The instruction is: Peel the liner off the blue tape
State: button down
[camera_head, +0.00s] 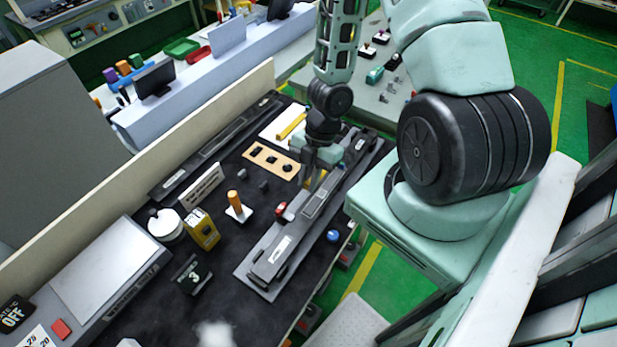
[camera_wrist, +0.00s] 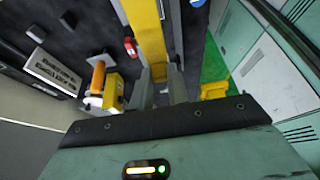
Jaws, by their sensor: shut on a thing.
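My gripper (camera_head: 313,183) is over the long grey fixture (camera_head: 258,278) on the dark bench, with its fingers pointing down. In the wrist view, the fingers (camera_wrist: 160,88) are close together at the lower end of a yellow strip (camera_wrist: 144,32). They appear shut on this strip, though the contact itself is hard to see. The strip also shows in the head view (camera_head: 321,181), just beside the fingers. I cannot make out blue tape in either view; the gripper and arm cover part of the fixture.
A blue knob (camera_head: 333,236) is near the bench's right edge.

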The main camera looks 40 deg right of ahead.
jog(key=shift+r+p, duration=0.35)
jog(key=shift+r, duration=2.1)
